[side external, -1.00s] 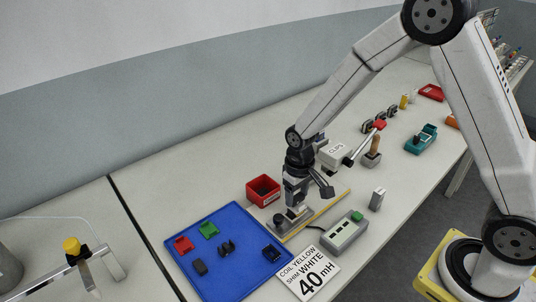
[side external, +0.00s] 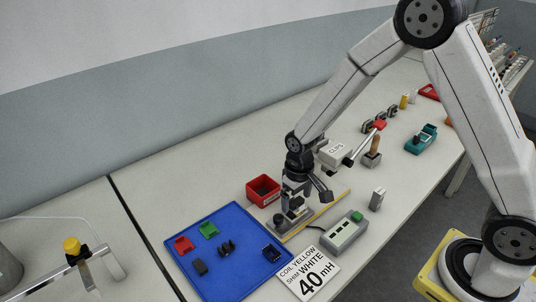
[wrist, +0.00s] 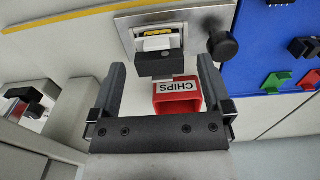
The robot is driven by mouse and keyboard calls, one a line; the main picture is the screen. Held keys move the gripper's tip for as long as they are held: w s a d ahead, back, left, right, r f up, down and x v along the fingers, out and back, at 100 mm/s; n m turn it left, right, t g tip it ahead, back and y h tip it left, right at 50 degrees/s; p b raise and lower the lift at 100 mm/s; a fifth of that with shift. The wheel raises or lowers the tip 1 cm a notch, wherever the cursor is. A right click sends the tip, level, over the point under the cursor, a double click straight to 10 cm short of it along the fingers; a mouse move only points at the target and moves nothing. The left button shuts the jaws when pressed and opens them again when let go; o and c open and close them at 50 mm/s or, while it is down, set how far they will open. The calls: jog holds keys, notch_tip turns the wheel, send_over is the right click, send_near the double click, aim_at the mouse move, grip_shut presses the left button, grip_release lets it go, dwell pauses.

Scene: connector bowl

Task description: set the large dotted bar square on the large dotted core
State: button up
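My gripper (wrist: 160,90) is open and empty, its fingers wide on either side. In the side view it hangs above the metal fixture (side external: 278,225). A dark block (wrist: 160,65), seemingly the dotted bar, is at the fixture between the finger lines and touches neither finger. White and yellow parts (wrist: 157,32) show just behind it. The core under the block is mostly hidden, and I cannot tell whether the bar sits square on it. A round black knob (wrist: 222,46) is beside the fixture.
The red CHIPS bin (wrist: 178,103) stands close by the fixture. The blue tray (side external: 235,222) holds green, red and black parts. A grey-green meter box (side external: 344,232) and a sign reading 40 mH (side external: 309,273) are in front. A lever press (side external: 336,154) stands behind.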

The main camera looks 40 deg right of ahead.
jog(key=shift+r, duration=0.15)
jog(key=shift+r, duration=3.8)
jog(key=s+d+r+t, duration=0.2)
jog(key=s+d, duration=0.1)
jog(key=s, duration=0.9)
jog(key=shift+d+t, duration=0.25)
jog(key=shift+t, duration=0.05)
jog(key=shift+w, duration=0.1)
